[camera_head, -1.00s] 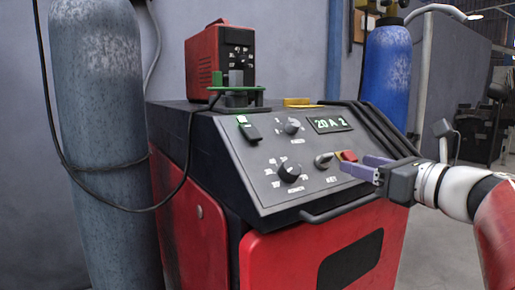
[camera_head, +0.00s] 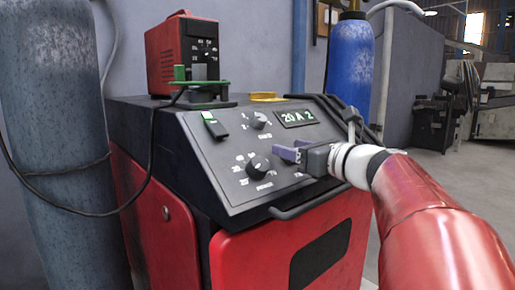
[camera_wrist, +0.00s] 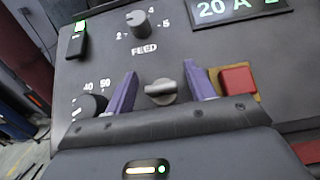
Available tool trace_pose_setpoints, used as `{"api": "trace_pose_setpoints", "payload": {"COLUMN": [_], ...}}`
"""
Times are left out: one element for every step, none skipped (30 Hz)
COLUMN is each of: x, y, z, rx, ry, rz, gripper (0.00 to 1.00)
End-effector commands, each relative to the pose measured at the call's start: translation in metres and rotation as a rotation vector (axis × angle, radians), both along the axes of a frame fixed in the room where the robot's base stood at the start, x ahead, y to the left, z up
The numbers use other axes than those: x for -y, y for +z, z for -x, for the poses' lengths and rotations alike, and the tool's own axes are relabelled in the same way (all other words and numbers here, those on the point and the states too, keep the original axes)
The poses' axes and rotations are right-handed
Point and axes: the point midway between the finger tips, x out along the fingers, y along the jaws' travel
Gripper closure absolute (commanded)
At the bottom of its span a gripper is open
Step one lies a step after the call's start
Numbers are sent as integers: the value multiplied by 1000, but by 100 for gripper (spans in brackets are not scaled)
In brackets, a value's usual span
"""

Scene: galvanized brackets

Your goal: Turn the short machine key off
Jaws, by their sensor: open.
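The short machine key (camera_wrist: 161,92) is a small grey metal knob on the sloped dark control panel. In the wrist view it lies between the two purple fingers of my gripper (camera_wrist: 160,90), with a gap on each side. In the head view my gripper (camera_head: 288,150) reaches in from the right and hides the key. The fingers are open and point at the panel. The lit display (camera_head: 295,117) reads 20 A 2.
A red square button (camera_wrist: 237,80) on a yellow plate sits just right of the right finger. The FEED knob (camera_wrist: 139,22) is above, and another black knob (camera_wrist: 92,104) is left of the left finger. A handle bar (camera_head: 312,204) runs along the panel's lower edge.

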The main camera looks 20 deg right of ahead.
Motion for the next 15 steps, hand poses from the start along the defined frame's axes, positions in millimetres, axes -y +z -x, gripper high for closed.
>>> {"api": "trace_pose_setpoints", "payload": {"x": [0,0,0,0,0,0,0,0,0,0,0,0,0,0,0], "y": [0,0,0,0,0,0,0,0,0,0,0,0,0,0,0], "z": [0,0,0,0,0,0,0,0,0,0,0,0,0,0,0], "rx": [0,0,0,0,0,0,0,0,0,0,0,0,0,0,0], "ry": [0,0,0,0,0,0,0,0,0,0,0,0,0,1,2], "rz": [0,0,0,0,0,0,0,0,0,0,0,0,0,0,1], "gripper": [45,45,51,55,59,64,68,72,77,81,85,90,90,90,90]}}
